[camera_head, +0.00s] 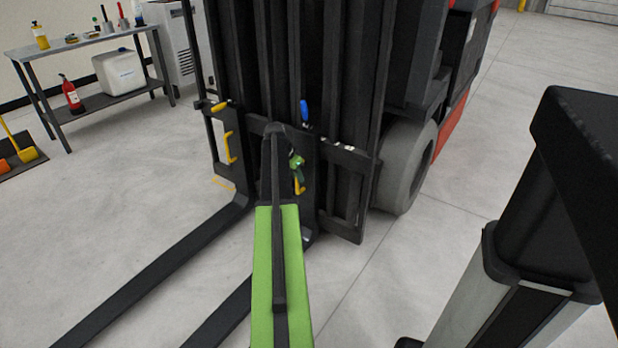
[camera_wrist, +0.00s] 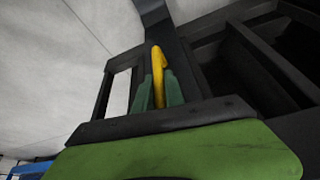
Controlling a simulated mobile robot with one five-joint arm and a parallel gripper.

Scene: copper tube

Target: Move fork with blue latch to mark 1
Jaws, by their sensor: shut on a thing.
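The fork with blue latch (camera_head: 223,318) is the right one of two black forks on the forklift's carriage. Its blue latch (camera_head: 304,111) stands up at the top of the carriage. A yellow handle (camera_head: 299,187) sits on this fork's upright shank, below the latch. My gripper (camera_head: 297,166) is at that handle, partly hidden behind my arm. In the wrist view, the green fingers of my gripper (camera_wrist: 158,86) are shut on the yellow handle (camera_wrist: 158,62), one on each side. Mark 1 cannot be made out; my arm covers part of the carriage bar.
The other fork (camera_head: 165,265), with a yellow latch (camera_head: 219,106) and yellow handle (camera_head: 230,148), stands to the left. The forklift's mast and wheel (camera_head: 405,165) are behind. A workbench (camera_head: 85,45) is at far left.

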